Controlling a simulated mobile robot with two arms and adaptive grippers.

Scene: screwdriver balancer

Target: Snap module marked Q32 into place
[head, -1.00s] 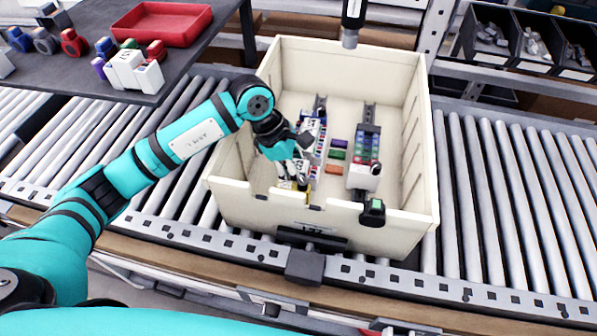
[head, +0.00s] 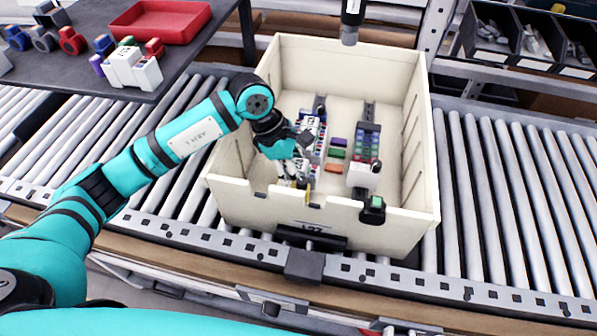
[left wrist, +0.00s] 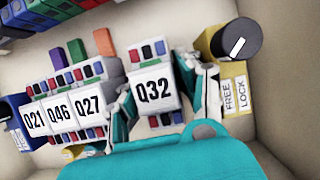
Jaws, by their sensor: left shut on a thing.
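Module Q32 (left wrist: 153,90) is a white block with black lettering and red and blue terminals. My left gripper (left wrist: 156,98) is shut on it, with one finger on each side, in the left wrist view. Q32 is upright at the row's line, with a finger between it and module Q27 (left wrist: 88,105). Modules Q46 (left wrist: 60,112) and Q21 (left wrist: 35,118) stand left of Q27. The rail under Q32 is hidden, so I cannot tell whether it is seated. In the head view the hand is low inside the cream crate (head: 245,203). My right gripper is not in view.
A yellow FREE/LOCK label (left wrist: 235,92) and a black knob (left wrist: 236,42) are close right of the gripper. A second rail of modules (head: 366,140) and loose coloured blocks (head: 336,154) are beside it. A black tool (head: 351,18) hangs over the crate's back wall.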

